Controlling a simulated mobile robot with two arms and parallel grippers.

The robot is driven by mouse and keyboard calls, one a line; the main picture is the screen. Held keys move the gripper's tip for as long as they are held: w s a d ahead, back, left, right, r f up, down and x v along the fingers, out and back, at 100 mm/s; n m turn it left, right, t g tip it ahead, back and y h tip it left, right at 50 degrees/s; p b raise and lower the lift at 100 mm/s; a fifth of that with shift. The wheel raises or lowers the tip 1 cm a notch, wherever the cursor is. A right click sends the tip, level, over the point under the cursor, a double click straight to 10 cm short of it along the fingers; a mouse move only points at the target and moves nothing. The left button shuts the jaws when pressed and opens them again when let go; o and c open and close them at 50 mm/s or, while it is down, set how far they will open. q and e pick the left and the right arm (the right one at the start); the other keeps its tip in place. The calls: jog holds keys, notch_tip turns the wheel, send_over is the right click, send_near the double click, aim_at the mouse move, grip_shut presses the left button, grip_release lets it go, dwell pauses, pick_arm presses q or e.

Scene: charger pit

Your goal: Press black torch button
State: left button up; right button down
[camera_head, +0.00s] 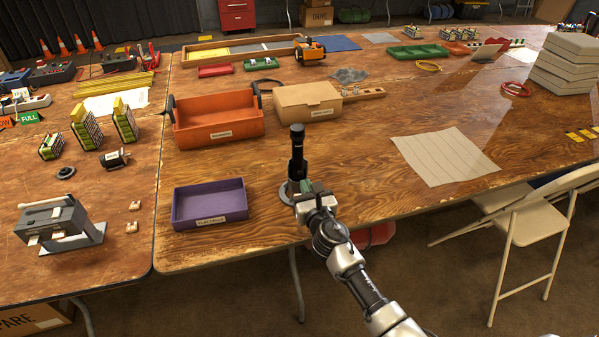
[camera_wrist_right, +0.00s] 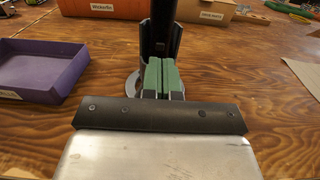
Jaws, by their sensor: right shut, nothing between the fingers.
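A black torch (camera_head: 297,150) stands upright in a holder with a grey round base (camera_head: 285,193) near the table's front edge. The torch's dark shaft also shows in the right wrist view (camera_wrist_right: 163,25), between the dark side walls of its holder. My right gripper (camera_head: 305,187) is in front of the torch's lower part. Its green fingertips (camera_wrist_right: 161,76) are together with nothing between them, pointing at the torch. I cannot tell whether they touch it. My left gripper is out of view.
A purple tray (camera_head: 209,222) is left of the torch. An orange bin (camera_head: 218,135) and a cardboard box (camera_head: 307,115) stand behind it. A paper sheet (camera_head: 445,157) lies to the right, with bare wood between. A folding chair (camera_head: 530,222) stands at the front right.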

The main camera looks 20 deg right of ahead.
aim_at(298, 177)
jog(key=shift+f, duration=0.2)
dwell(0.3)
jog(key=shift+a+f+b, duration=0.2)
jog(key=shift+f+b, duration=0.4)
jog(key=shift+b, duration=0.2)
jog(key=shift+f, duration=0.15)
jog(key=shift+w+a+b, duration=0.1)
jog(key=shift+w+b, duration=0.5)
jog(key=shift+w, duration=0.9)
jog(key=shift+s, duration=0.1)
jog(key=shift+s+p, duration=0.5)
jog(key=shift+s, duration=0.7)
jog(key=shift+s+p, duration=0.6)
jog(key=shift+s, duration=2.15)
